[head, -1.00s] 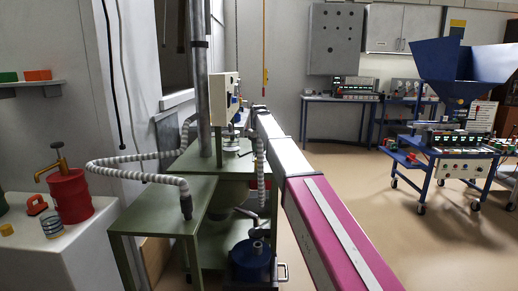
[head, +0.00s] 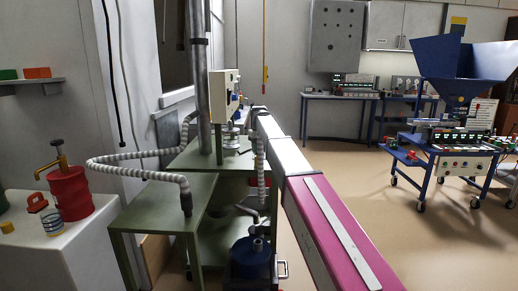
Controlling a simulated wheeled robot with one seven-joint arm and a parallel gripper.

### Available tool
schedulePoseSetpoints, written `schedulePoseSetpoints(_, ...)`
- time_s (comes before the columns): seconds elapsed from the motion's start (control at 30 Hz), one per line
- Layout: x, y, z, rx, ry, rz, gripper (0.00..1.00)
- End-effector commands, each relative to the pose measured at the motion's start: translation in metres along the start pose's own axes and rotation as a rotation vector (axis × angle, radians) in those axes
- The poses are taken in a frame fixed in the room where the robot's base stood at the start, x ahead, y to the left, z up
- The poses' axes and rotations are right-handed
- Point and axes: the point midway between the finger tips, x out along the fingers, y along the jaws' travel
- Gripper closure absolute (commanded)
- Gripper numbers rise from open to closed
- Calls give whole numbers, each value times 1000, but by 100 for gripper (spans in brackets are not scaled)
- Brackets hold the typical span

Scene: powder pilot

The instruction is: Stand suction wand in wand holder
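A ribbed white hose (head: 130,176) loops out to the left and back, ending in a dark downward-pointing nozzle (head: 186,203) at the right edge of the near green table. I cannot tell whether this nozzle is the suction wand. A second ribbed hose (head: 260,165) hangs beside my arm, with a dark, angled piece (head: 251,211) near its lower end, above a dark blue drum. I cannot make out the wand holder with certainty. My magenta and grey arm stretches away from the camera; my gripper is hidden beyond its far end.
Green tables (head: 165,192) and a grey post (head: 198,80) stand left of my arm. The blue drum (head: 250,255) is low beside it. A white counter (head: 75,250) at left holds a red pump can (head: 70,192). A blue hopper machine (head: 455,135) stands right, with open floor before it.

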Motion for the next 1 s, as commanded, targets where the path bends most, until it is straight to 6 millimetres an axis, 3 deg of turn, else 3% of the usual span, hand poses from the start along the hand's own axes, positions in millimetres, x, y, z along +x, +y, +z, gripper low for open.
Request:
schedulePoseSetpoints(0.33,6,0,0,0,0,0,87)
schedulePoseSetpoints(0.37,6,0,0,0,0,0,51)
schedulePoseSetpoints(0.4,6,0,0,0,1,0,38)
schedulePoseSetpoints(0.43,6,0,0,0,0,0,31)
schedulePoseSetpoints(0.63,6,0,0,0,0,0,31)
schedulePoseSetpoints(0.7,6,0,0,0,0,0,46)
schedulePoseSetpoints(1.0,5,0,0,0,0,0,46)
